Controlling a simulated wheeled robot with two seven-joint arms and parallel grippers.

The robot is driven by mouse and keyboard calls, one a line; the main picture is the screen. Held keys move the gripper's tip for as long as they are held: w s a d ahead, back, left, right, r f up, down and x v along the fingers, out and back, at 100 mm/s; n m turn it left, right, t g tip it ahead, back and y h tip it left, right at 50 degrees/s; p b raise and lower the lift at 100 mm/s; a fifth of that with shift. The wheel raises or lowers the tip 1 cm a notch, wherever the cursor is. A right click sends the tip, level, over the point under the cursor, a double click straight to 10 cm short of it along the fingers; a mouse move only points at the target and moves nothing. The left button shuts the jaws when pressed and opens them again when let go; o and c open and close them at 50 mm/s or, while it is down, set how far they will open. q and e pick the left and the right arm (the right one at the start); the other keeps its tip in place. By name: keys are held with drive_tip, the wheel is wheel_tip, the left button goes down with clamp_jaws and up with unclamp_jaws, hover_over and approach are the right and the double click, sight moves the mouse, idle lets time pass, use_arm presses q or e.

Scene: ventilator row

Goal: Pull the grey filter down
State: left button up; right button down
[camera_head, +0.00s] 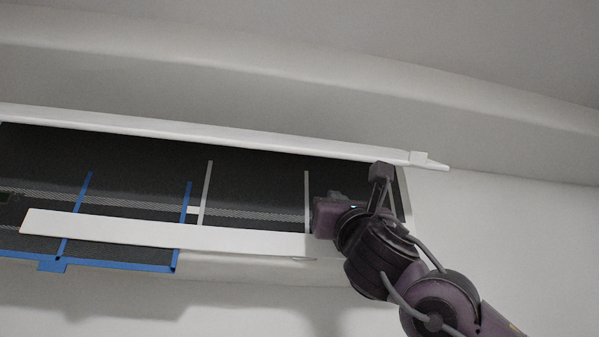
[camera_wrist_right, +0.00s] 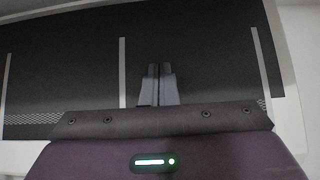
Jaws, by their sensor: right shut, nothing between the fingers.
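The grey filter (camera_head: 255,190) is the dark mesh panel with thin grey bars, set in the right part of the long white unit. Its lower edge is hidden behind a white strip and my right arm. In the right wrist view the grey filter (camera_wrist_right: 80,75) fills most of the picture behind the fingers, with upright grey bars. My right gripper (camera_head: 326,213) is at the right part of the filter. Its fingers (camera_wrist_right: 158,84) are together and empty, in front of the dark mesh; whether they touch it I cannot tell. My left gripper is out of view.
A blue-framed filter (camera_head: 110,263) is at the left, its blue lower edge showing below the white strip (camera_head: 120,229). A white rail (camera_head: 240,135) runs along the top of the opening. The white wall to the right is clear.

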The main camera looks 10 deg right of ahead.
drive_tip(key=shift+w+f+b, duration=0.15)
drive_tip(key=shift+f+b, duration=2)
drive_tip(key=shift+f, duration=0.2)
drive_tip(key=shift+s+b, duration=0.3)
drive_tip(key=shift+b, duration=0.1)
drive_tip(key=shift+s, duration=0.25)
drive_tip(key=shift+s, duration=0.1)
drive_tip(key=shift+b+v, duration=1.95)
drive_tip(key=shift+b, duration=0.1)
